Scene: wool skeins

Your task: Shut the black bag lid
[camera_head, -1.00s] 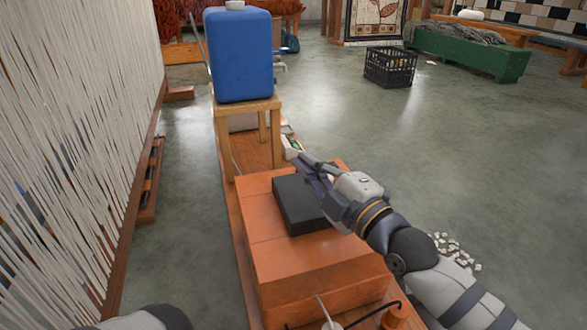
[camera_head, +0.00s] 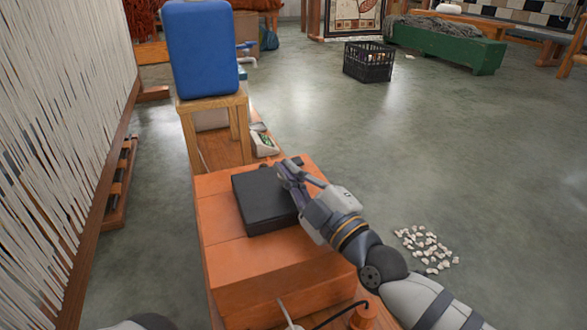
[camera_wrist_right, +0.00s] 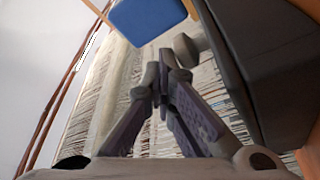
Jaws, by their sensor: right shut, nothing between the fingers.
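The black bag (camera_head: 262,199) lies flat on the orange box in the head view. Its top face looks level, but I cannot tell whether the lid is fully down. My right gripper (camera_head: 283,170) is at the bag's far right edge, with its fingers shut and empty. In the right wrist view, the shut fingers of the right gripper (camera_wrist_right: 160,75) are beside the bag (camera_wrist_right: 268,60), which fills the right side. I cannot tell whether they touch it. My left gripper is out of view.
The orange box (camera_head: 228,255) carries the bag. A blue container (camera_head: 203,50) stands on a wooden stool (camera_head: 189,137) behind it. White strands (camera_head: 60,110) hang at the left. Pale pieces (camera_head: 428,248) lie on the floor at the right. A cable (camera_head: 335,318) is in front.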

